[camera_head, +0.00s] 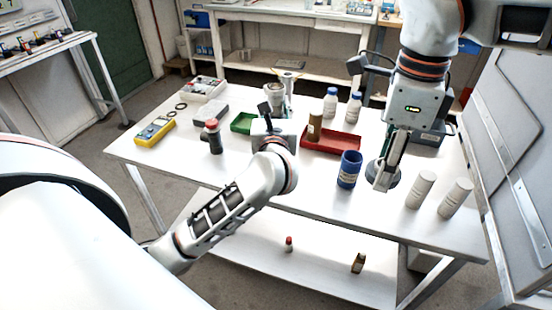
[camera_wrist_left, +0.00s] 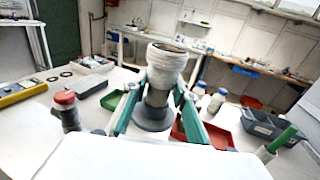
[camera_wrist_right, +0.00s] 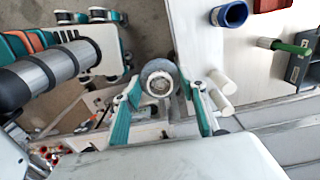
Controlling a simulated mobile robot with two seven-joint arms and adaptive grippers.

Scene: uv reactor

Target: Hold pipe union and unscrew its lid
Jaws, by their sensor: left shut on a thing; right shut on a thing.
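The pipe union (camera_wrist_left: 165,66), with a white threaded upper end and a dark grey lower part, stands upright between the fingers of my left gripper (camera_wrist_left: 158,98). In the head view its pale top (camera_head: 275,90) shows just beyond that gripper, above the table. My right gripper (camera_head: 384,180) is over the right part of the table, apart from the union. It is shut on a round dark grey lid (camera_wrist_right: 158,80) with a pale centre, seen between its fingers in the right wrist view. In the head view the gripper partly hides the lid (camera_head: 394,176).
A blue container (camera_head: 349,169) and two white cylinders (camera_head: 420,190) stand near the right gripper. A red tray (camera_head: 330,144) and a green tray (camera_head: 242,123) lie near the middle. A red-capped dark bottle (camera_head: 214,143) and a yellow meter (camera_head: 155,131) are at left. The table's front left is clear.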

